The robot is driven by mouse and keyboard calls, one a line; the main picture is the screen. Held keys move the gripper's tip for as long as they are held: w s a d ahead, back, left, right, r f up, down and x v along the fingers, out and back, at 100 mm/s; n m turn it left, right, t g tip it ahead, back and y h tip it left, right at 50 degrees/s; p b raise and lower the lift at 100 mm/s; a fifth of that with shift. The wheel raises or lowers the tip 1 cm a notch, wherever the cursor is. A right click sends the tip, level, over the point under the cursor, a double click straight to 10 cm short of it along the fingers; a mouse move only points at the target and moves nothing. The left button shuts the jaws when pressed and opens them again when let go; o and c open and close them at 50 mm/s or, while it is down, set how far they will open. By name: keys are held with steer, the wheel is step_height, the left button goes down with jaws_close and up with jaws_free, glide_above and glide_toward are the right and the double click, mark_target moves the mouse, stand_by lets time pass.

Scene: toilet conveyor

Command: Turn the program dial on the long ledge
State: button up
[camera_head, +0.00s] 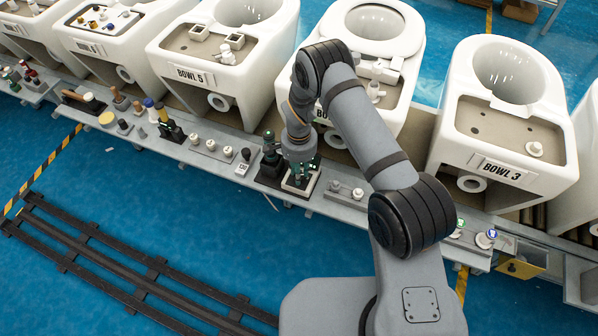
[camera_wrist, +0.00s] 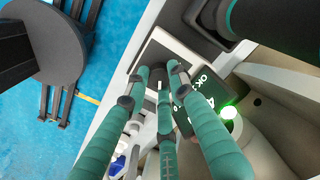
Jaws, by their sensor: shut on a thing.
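My gripper (camera_head: 299,174) points down over a square pale plate with a dark surround on the long ledge (camera_head: 219,158). In the wrist view its green fingers (camera_wrist: 157,82) close in around the small dark program dial (camera_wrist: 155,76), which stands on a pale panel. A light mark shows on or beside the dial. The fingers hide most of it, so its exact angle cannot be read. A dark display (camera_wrist: 196,104) with green-white lettering, "OK" among it, sits right beside the fingers. A green lamp (camera_wrist: 229,112) glows next to it.
A dark upright device (camera_head: 270,150) stands just left of my gripper. Several knobs (camera_head: 228,152) line the ledge to the left, and small pale knobs (camera_head: 357,193) stand to the right. White toilet bowls (camera_head: 222,60) stand behind the ledge.

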jaws_close()
steer(key=shift+n+b, duration=0.3)
steer(key=n+b, duration=0.2)
steer(key=n, duration=0.1)
steer(key=shift+f+n+b, duration=0.15)
steer(key=shift+n+b, duration=0.15)
steer(key=shift+b, duration=0.1)
steer(key=n+b, duration=0.2)
steer(key=n, duration=0.1)
steer(key=shift+n, duration=0.3)
steer(key=n+b, duration=0.1)
steer(key=n, duration=0.2)
steer(key=shift+n+b, duration=0.35)
steer(key=shift+n, duration=0.05)
steer(key=n+b, duration=0.2)
steer(key=n, duration=1)
steer(key=shift+b, duration=0.35)
steer(key=shift+n, duration=0.3)
